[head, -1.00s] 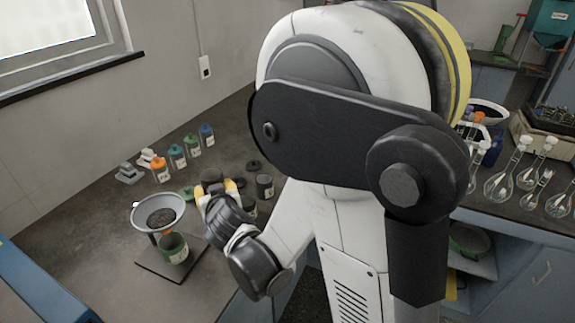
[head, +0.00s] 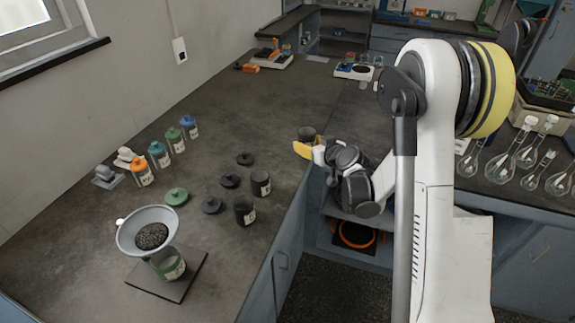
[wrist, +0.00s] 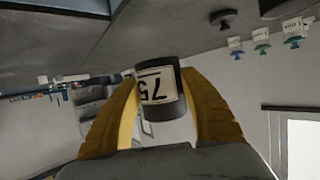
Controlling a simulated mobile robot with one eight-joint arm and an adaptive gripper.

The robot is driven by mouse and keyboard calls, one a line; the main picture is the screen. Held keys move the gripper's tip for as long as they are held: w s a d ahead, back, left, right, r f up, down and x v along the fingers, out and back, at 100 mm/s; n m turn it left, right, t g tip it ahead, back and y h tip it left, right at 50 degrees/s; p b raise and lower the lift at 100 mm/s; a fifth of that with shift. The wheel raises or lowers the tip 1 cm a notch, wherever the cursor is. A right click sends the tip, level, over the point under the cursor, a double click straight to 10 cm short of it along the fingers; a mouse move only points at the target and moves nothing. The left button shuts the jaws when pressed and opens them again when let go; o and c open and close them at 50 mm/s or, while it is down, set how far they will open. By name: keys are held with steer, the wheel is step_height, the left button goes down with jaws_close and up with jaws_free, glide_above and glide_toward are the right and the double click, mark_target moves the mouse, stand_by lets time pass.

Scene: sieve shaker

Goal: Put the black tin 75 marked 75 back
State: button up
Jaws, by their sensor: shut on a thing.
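The black tin 75 (wrist: 161,92) is clasped between the two yellow fingers of my gripper (wrist: 158,84) in the wrist view. Its white label reads 75, upside down in that picture. In the head view the tin (head: 308,132) shows as a small dark shape at the tip of my gripper (head: 305,146), above the right edge of the bench. My gripper is shut on it. The tin's far side is hidden.
Two dark tins (head: 244,210) (head: 261,183) stand on the bench (head: 270,120) beside several black lids (head: 230,181). A funnel (head: 133,240) sits above a green tin (head: 167,263) at front left. Coloured bottles (head: 159,155) line the wall side. The bench beyond is largely clear.

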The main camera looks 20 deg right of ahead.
steer(key=b, duration=0.4)
glide_above(276, 171)
step_height(276, 171, down, 7)
steer(key=shift+r, duration=0.15)
steer(key=shift+f+b, duration=1.15)
steer(key=shift+f, duration=0.8)
steer(key=shift+f, duration=0.1)
steer(key=o, duration=0.9)
